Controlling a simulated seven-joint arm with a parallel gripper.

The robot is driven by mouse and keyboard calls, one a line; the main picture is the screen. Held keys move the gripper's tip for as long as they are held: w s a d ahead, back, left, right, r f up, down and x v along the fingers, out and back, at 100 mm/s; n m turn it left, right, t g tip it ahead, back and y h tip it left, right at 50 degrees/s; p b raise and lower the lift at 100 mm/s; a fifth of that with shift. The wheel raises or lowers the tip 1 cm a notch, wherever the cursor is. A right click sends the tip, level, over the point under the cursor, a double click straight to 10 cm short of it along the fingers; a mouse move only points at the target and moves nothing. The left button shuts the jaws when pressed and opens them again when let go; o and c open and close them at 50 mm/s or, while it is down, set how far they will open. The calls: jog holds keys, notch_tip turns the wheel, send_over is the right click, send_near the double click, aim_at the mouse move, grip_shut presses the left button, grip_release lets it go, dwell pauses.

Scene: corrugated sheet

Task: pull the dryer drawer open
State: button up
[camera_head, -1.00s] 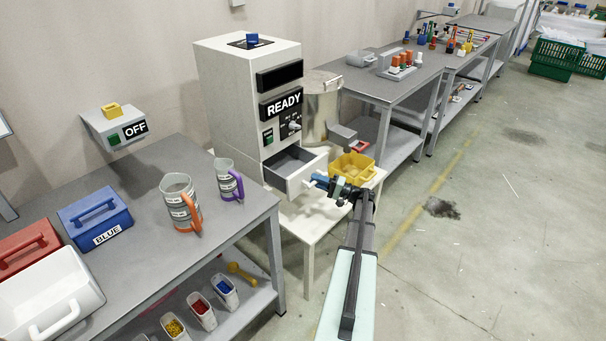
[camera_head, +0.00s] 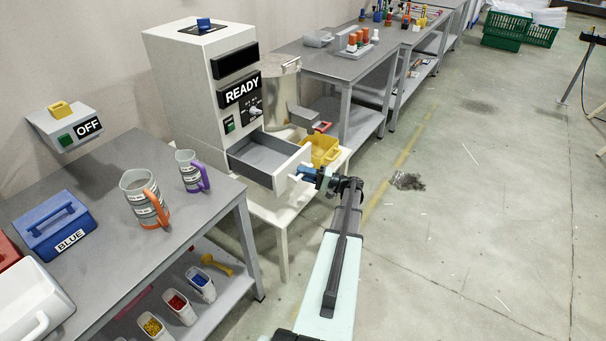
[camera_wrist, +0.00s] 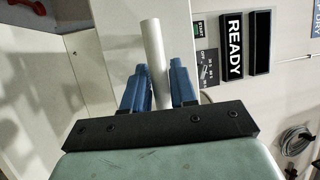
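The dryer (camera_head: 205,95) is a tall white cabinet with a READY panel. Its drawer (camera_head: 262,158) is pulled well out, and its grey, empty-looking inside shows. My gripper (camera_head: 311,174) is at the drawer's white front. In the wrist view, the blue fingers (camera_wrist: 160,88) stand on either side of a pale round handle bar (camera_wrist: 154,62) and appear closed on it. The drawer front hides part of the handle in the head view.
A yellow bin (camera_head: 321,150) stands close beside the drawer on the white stand (camera_head: 285,212). A grey bench (camera_head: 105,205) with mugs and a blue box is at left. A metal drum (camera_head: 281,90) stands behind. Open floor lies to the right.

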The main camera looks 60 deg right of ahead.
jog(key=shift+o, duration=1.4)
jog(key=v, duration=1.3)
jog(key=shift+s+d, duration=0.2)
jog(key=shift+s, duration=0.15)
jog(key=shift+f, duration=0.15)
